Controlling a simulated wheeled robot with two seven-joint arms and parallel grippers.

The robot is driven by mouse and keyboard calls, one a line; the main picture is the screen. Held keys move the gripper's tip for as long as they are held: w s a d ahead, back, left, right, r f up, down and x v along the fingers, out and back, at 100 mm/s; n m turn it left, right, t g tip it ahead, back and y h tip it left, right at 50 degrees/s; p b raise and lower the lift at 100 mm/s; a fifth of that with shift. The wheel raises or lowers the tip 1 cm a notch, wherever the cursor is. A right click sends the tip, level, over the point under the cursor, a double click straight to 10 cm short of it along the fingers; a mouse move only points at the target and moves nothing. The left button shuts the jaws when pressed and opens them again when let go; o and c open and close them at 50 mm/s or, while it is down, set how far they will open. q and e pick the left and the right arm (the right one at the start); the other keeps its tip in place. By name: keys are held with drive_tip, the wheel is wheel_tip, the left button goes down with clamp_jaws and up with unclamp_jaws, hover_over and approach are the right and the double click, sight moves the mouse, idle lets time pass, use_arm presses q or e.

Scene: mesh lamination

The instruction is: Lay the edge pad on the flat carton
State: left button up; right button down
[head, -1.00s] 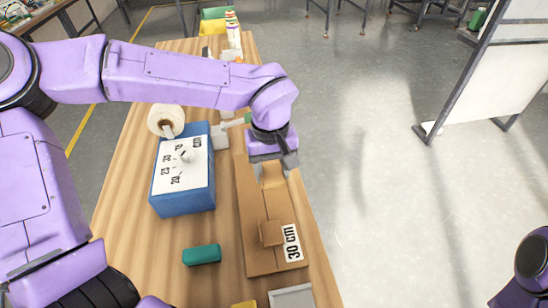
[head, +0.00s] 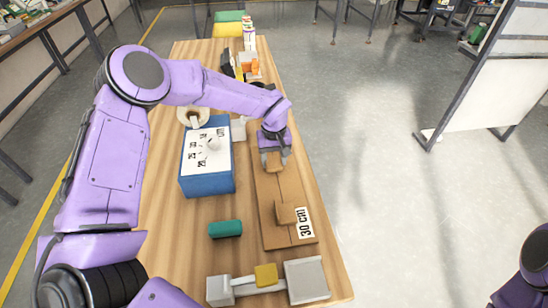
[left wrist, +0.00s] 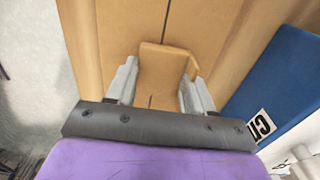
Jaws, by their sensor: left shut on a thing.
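The flat carton (head: 290,185) lies lengthwise along the table's right side, with a white "30 cm" label near its close end. My left gripper (head: 274,160) is over the carton's far part, pointing down. It is shut on a small brown cardboard edge pad (head: 274,167). In the left wrist view the edge pad (left wrist: 160,72) is L-shaped and sits between the two grey fingers, over the carton (left wrist: 115,40) with its dark centre seam. Whether the pad touches the carton, I cannot tell. A similar brown piece (head: 285,213) sits on the carton's near part. My right gripper is out of view.
A blue box (head: 207,180) with a marked white top stands left of the carton. A teal block (head: 225,229) lies nearer. A grey device (head: 305,280) with a yellow block (head: 266,274) is at the near edge. Several small items crowd the far end. Floor lies right.

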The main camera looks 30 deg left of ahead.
sight(275, 161)
use_arm(q)
drive_tip(key=shift+w+f, duration=0.2)
drive_tip(key=shift+f, duration=0.15)
drive_tip(key=o, duration=1)
drive_tip(key=shift+w+f, duration=0.15)
drive_tip(key=shift+w, duration=0.1)
drive_tip(key=shift+s+r, duration=0.25)
drive_tip(key=shift+r, duration=0.05)
wheel_tip(275, 161, up, 12)
drive_tip(key=b, duration=0.1)
drive_tip(key=shift+f, duration=0.1)
